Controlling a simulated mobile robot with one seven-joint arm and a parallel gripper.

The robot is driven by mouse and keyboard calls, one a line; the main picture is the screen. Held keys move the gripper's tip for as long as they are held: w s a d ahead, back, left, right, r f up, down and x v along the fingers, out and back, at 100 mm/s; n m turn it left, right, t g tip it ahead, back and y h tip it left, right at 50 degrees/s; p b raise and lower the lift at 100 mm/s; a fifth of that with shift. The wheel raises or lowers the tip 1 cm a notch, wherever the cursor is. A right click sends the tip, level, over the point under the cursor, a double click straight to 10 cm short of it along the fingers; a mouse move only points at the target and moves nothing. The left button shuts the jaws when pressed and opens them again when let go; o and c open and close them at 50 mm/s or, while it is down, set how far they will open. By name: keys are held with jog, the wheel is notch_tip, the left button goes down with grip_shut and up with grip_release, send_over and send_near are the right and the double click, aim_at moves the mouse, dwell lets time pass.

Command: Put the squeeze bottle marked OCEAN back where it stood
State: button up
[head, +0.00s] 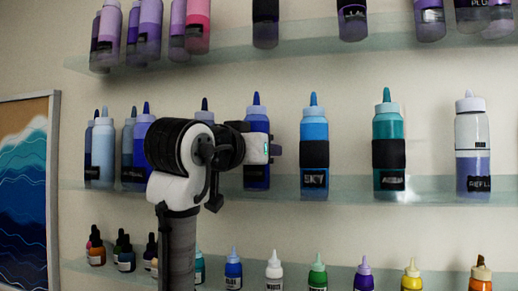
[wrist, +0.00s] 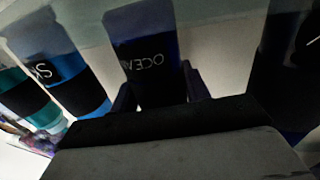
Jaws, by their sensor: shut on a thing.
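The squeeze bottle marked OCEAN (wrist: 150,45) is dark blue with a black band and label, between the two fingers of my gripper (wrist: 158,88) in the wrist view. In the head view the dark blue bottle (head: 257,176) is partly hidden behind my gripper (head: 272,150), which is shut on it. It looks upright, at the middle shelf (head: 350,190), just left of the bottle marked SKY (head: 314,130).
A teal bottle (head: 389,125) and a half-clear bottle (head: 472,130) stand further right on the middle shelf. Several blue bottles stand left, partly behind my arm. Purple and pink bottles fill the upper shelf (head: 290,35); small bottles line the lower one. A wave painting (head: 25,190) hangs left.

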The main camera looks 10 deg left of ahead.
jog(key=shift+w+f, duration=0.15)
jog(key=shift+f, duration=0.05)
jog(key=shift+f, duration=0.2)
jog(key=o, duration=1)
jog(key=shift+r, duration=0.1)
jog(key=shift+r, duration=0.15)
jog(key=shift+b+v, duration=2.6)
jog(key=shift+v, duration=3.45)
